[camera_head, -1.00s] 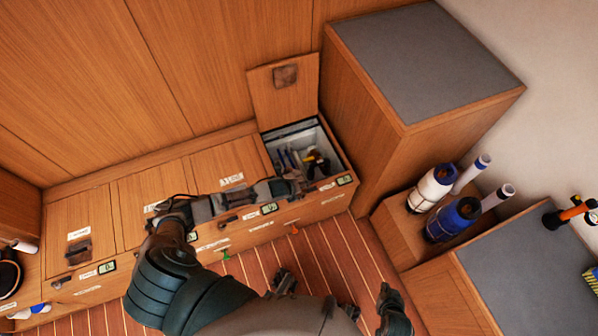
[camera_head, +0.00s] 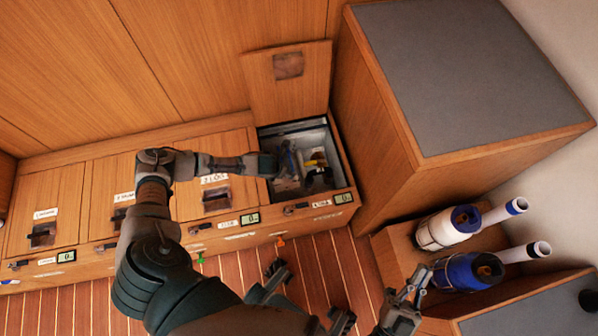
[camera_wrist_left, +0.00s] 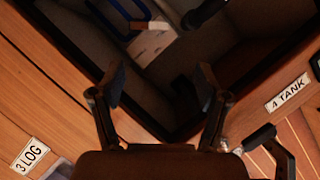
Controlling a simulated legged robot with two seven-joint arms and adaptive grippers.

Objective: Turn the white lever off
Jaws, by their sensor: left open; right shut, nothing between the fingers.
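An open bin (camera_head: 338,165) in the bench holds several small fittings, with its lid (camera_head: 288,80) raised against the wall. Inside it, a pale piece (camera_head: 288,184) and a yellow piece (camera_head: 316,160) show. I cannot tell which part is the white lever. My left gripper (camera_head: 272,165) is over the left side of the bin, open and empty. The left wrist view shows its two fingers apart (camera_wrist_left: 160,85), with a white piece (camera_wrist_left: 150,42) and a blue handle beyond them. My right gripper (camera_head: 410,288) is shut and empty, low at the right, away from the bin.
Closed lids (camera_head: 215,185) line the bench left of the bin, with small latches and green displays (camera_head: 250,218) on its front. A tall grey-topped cabinet (camera_head: 470,70) stands close on the right.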

